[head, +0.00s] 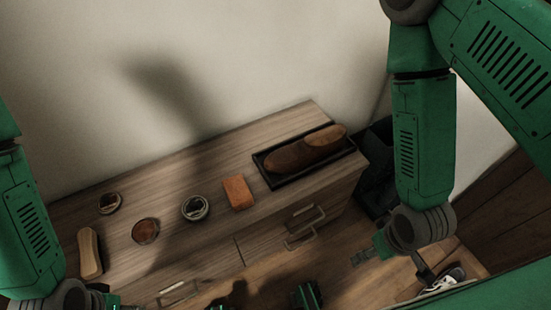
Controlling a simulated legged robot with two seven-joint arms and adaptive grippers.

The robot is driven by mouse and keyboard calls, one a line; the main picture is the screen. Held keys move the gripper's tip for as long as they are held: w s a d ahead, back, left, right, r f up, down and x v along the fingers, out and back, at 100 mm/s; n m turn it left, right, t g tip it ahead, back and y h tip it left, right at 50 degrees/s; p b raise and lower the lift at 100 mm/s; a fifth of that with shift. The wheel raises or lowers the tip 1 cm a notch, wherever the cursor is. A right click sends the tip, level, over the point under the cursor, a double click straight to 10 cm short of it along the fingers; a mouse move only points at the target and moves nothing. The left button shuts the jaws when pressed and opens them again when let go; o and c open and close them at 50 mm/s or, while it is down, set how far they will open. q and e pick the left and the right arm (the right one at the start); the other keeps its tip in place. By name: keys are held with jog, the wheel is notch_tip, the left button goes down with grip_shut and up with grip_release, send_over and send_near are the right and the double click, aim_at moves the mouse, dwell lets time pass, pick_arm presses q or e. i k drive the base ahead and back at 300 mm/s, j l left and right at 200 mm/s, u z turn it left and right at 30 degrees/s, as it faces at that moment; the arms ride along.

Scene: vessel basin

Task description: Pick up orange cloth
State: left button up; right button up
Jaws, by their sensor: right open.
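The orange cloth (239,192) is a small folded, block-like piece. It lies flat on the wooden cabinet top (225,160), right of a round tin and left of the shoe tray. My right gripper (364,256) is open and empty. It appears in front of the cabinet, to the lower right of the cloth and well apart from it. My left gripper (112,302) shows only in part at the bottom left edge, far from the cloth; its fingers are too small and cut off to read.
A black tray (275,180) holds a brown shoe (305,150). Round tins (195,208), (145,231) and (109,203) and a brush (90,252) lie left of the cloth. Drawer handles (303,220) stick out in front. A dark-and-white shoe (446,280) sits at lower right.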

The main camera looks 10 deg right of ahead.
aim_at(239, 195)
jog(key=k+z, duration=0.1)
jog(key=z, duration=0.3)
jog(key=k+z, duration=0.15)
jog(key=z, duration=0.2)
jog(key=k+z, duration=0.1)
jog(key=z, duration=0.3)
